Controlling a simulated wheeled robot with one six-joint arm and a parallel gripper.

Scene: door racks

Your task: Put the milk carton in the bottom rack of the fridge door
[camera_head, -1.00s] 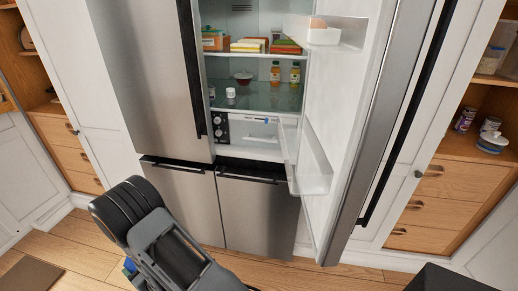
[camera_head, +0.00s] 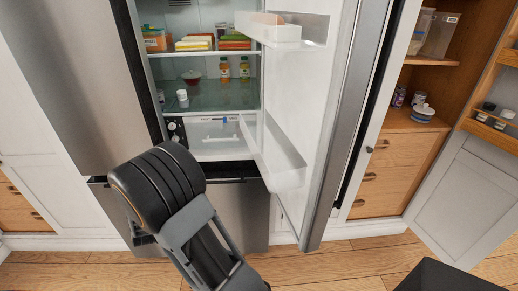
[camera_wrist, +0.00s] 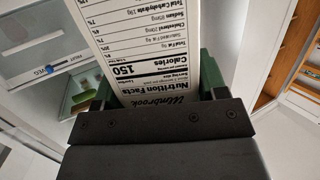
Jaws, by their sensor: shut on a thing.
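The milk carton (camera_wrist: 150,45) shows in the wrist view as a white box with a nutrition label and upside-down print. My gripper (camera_wrist: 157,82) is shut on it, with green fingers on its left and right sides. In the head view my arm hides the gripper and carton. The fridge door (camera_head: 325,120) stands open on the right. Its bottom rack (camera_head: 281,160) is a translucent white bin low on the inner face, to the right of my arm in the picture. It looks empty. I cannot tell the carton's distance from the rack.
Fridge shelves (camera_head: 212,97) hold bottles, a bowl and boxes, above a clear drawer (camera_head: 215,135). Wooden cabinets (camera_head: 385,170) stand right of the door. Wooden floor (camera_head: 330,270) in front is clear.

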